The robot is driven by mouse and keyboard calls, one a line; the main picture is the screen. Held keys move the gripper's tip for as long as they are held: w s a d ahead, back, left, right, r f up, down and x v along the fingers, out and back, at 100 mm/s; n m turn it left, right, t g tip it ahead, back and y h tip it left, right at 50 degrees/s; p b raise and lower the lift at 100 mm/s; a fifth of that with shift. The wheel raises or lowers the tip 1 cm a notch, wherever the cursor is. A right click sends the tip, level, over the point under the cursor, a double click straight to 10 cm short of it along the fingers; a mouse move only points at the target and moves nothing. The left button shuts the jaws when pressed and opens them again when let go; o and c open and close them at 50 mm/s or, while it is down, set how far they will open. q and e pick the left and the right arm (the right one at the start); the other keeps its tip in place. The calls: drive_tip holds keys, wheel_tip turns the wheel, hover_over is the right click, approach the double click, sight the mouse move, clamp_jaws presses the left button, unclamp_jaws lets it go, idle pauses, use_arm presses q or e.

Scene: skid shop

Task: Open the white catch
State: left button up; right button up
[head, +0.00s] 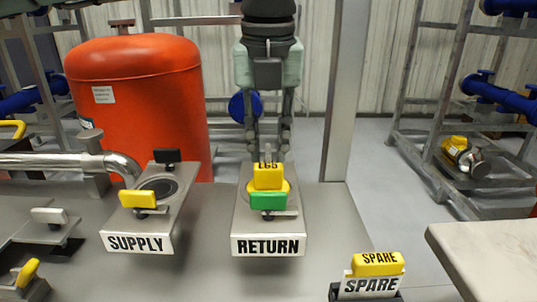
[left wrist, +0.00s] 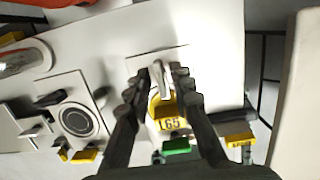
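My left gripper (head: 268,145) points down behind the RETURN plate, with its fingers apart. In the left wrist view its fingertips (left wrist: 160,78) stand on either side of a pale, whitish catch handle (left wrist: 157,72), with gaps visible, so it looks open around the handle. In the head view this handle is mostly hidden behind a yellow tag block (head: 268,177) and a green catch handle (head: 268,201). Another whitish catch handle (head: 49,215) is on a grey plate at the far left. I cannot tell from the frames which is meant. My right gripper is not in view.
The SUPPLY plate (head: 137,242) has a yellow handle (head: 138,199) and a black handle (head: 167,156). A yellow SPARE block (head: 377,264) sits at the front right. A red tank (head: 140,100) and a steel pipe (head: 50,160) stand at the left.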

use_arm(q)
clamp_jaws()
drive_tip(key=m, duration=0.2)
drive_tip(key=shift+m, duration=0.3)
drive_tip(key=shift+m+h, duration=0.3)
drive_tip(key=shift+m, duration=0.1)
drive_tip(key=m, duration=0.3)
drive_tip(key=shift+m, duration=0.3)
drive_tip(key=shift+g, duration=0.3)
drive_tip(key=m, duration=0.3)
drive_tip(key=shift+h+p, duration=0.3)
drive_tip(key=shift+h, duration=0.1)
drive_tip(key=shift+m, duration=0.3)
